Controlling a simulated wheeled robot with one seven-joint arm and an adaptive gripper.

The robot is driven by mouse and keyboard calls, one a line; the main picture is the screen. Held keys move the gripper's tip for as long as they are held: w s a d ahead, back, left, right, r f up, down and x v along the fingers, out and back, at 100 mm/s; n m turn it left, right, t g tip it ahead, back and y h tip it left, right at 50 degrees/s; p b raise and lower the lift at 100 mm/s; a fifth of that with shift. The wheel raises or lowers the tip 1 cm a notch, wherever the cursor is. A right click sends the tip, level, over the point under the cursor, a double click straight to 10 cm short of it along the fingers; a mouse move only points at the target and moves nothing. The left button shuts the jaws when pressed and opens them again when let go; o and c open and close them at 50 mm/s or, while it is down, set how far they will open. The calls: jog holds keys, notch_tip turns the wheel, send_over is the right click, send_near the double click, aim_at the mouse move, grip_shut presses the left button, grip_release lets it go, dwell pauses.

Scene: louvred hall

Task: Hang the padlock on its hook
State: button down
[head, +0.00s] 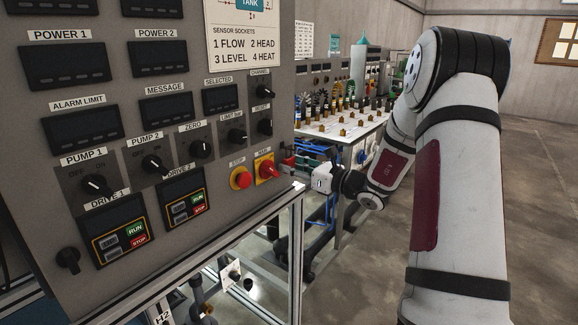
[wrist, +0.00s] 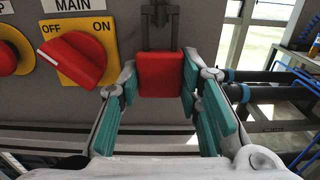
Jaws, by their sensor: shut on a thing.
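A red padlock (wrist: 160,76) is between the teal-padded fingers of my gripper (wrist: 161,88) in the wrist view, and the gripper is shut on it. The padlock is upright, with its dark shackle (wrist: 146,30) above the red body, close in front of the grey panel. The hook cannot be made out clearly, so I cannot tell whether the shackle is around it. In the head view my gripper (head: 311,174) is at the panel's right edge, right of the red main switch, and the padlock is small and mostly hidden there.
The grey control panel (head: 225,100) fills the left. The red MAIN switch (wrist: 72,60) on its yellow plate is close left of the padlock. A yellow-ringed stop button (head: 241,178) is beside it. A metal frame (head: 298,230) stands below. A bench (head: 345,128) with small parts is behind.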

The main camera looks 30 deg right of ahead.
jog(key=shift+r, duration=0.15)
jog(key=shift+r+p, duration=0.3)
jog(key=shift+r, duration=0.05)
jog(key=shift+r, duration=0.3)
jog(key=shift+s+d, duration=0.1)
jog(key=shift+s, duration=0.1)
jog(key=p+v, duration=0.3)
jog(key=v, duration=0.5)
jog(key=shift+s, duration=0.4)
jog(key=shift+d, duration=0.15)
